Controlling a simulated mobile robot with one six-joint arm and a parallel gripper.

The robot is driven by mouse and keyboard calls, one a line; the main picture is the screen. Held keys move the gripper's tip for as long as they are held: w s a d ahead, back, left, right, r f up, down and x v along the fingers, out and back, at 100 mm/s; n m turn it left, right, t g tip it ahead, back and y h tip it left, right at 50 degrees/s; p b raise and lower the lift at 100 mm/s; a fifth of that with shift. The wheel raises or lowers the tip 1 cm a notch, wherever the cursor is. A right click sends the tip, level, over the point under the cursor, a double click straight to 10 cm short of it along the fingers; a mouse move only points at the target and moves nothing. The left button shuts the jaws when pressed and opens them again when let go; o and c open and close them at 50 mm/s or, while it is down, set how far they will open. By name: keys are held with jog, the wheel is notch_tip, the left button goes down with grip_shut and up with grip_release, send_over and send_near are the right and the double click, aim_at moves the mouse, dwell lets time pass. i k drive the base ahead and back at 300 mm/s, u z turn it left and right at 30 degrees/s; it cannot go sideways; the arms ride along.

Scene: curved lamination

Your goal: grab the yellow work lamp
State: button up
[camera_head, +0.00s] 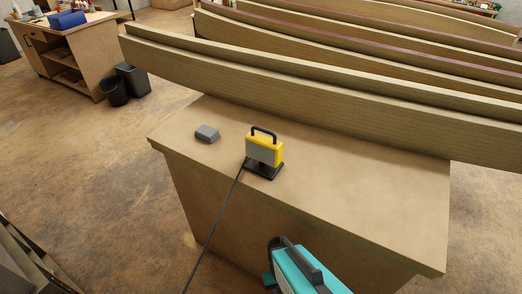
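The yellow work lamp (264,150) stands upright on a wooden workbench (345,205), near its front edge. It has a black handle on top, a grey front panel and a black base. A black cable runs from it over the bench edge and down towards the floor. My gripper cannot be made out in this view. A teal and dark grey shape (297,268) shows at the bottom edge, below and to the right of the lamp; I cannot tell what it is.
A small grey block (207,133) lies left of the lamp. Long curved laminated beams (330,98) lie across the back of the bench. The bench top right of the lamp is clear. Dark bins (132,79) stand beside another workbench (75,52) at upper left.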

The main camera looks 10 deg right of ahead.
aim_at(265, 152)
jog(key=u, duration=0.25)
jog(key=k, duration=0.7)
jog(key=u, duration=1.05)
jog(key=k, duration=0.75)
jog(key=u, duration=0.15)
jog(key=i, duration=1.35)
jog(key=z, duration=0.35)
